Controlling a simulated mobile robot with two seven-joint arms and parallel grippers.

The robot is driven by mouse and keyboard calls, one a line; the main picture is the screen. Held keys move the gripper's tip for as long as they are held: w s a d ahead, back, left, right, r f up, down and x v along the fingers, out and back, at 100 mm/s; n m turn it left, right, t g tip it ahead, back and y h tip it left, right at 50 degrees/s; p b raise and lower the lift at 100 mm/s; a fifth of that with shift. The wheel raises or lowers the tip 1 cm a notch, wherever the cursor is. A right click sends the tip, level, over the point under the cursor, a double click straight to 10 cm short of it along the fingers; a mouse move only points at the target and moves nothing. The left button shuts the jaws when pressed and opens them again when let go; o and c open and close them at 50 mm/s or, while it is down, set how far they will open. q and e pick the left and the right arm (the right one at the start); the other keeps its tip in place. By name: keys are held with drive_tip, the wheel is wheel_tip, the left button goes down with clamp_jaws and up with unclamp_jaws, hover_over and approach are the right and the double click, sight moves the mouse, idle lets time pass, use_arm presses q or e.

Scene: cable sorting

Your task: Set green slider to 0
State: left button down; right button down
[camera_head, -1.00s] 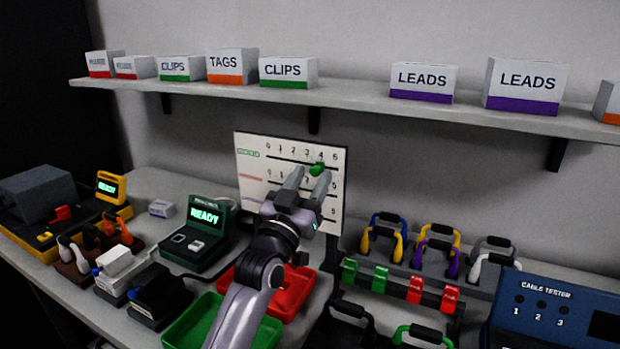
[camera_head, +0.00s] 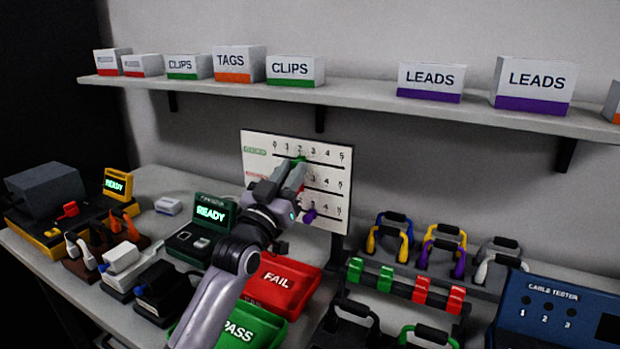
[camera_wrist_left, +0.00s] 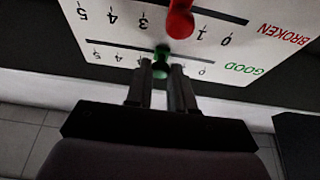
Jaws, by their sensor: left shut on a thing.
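The white slider board (camera_head: 335,205) stands upright at the back of the bench with three numbered scales. The green slider knob (camera_head: 300,159) is on the top scale, close to the 2. My left gripper (camera_head: 291,172) is shut on the green knob. In the left wrist view the green knob (camera_wrist_left: 162,53) shows between the fingertips, on the scale labelled GOOD. There the 0 end lies to the right of the knob. My right gripper is not in view.
The red knob (camera_wrist_left: 180,20) sits on the BROKEN scale beside the green one. A purple knob (camera_head: 310,215) is on the lowest scale. Red FAIL tray (camera_head: 305,303) and green PASS tray (camera_head: 262,333) lie below my arm. A cable rack (camera_head: 400,288) stands to the right.

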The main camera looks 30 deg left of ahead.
use_arm(q)
drive_tip(key=a, duration=0.6)
drive_tip(key=shift+s+f+b, duration=0.15)
drive_tip(key=shift+b, duration=0.2)
drive_tip(key=shift+a, duration=0.45)
drive_tip(key=c, duration=1)
unclamp_jaws()
drive_tip(key=shift+a, duration=0.15)
drive_tip(key=shift+s, duration=0.15)
drive_tip(key=b, duration=0.1)
approach(273, 150)
drive_tip(key=shift+v, duration=1.25)
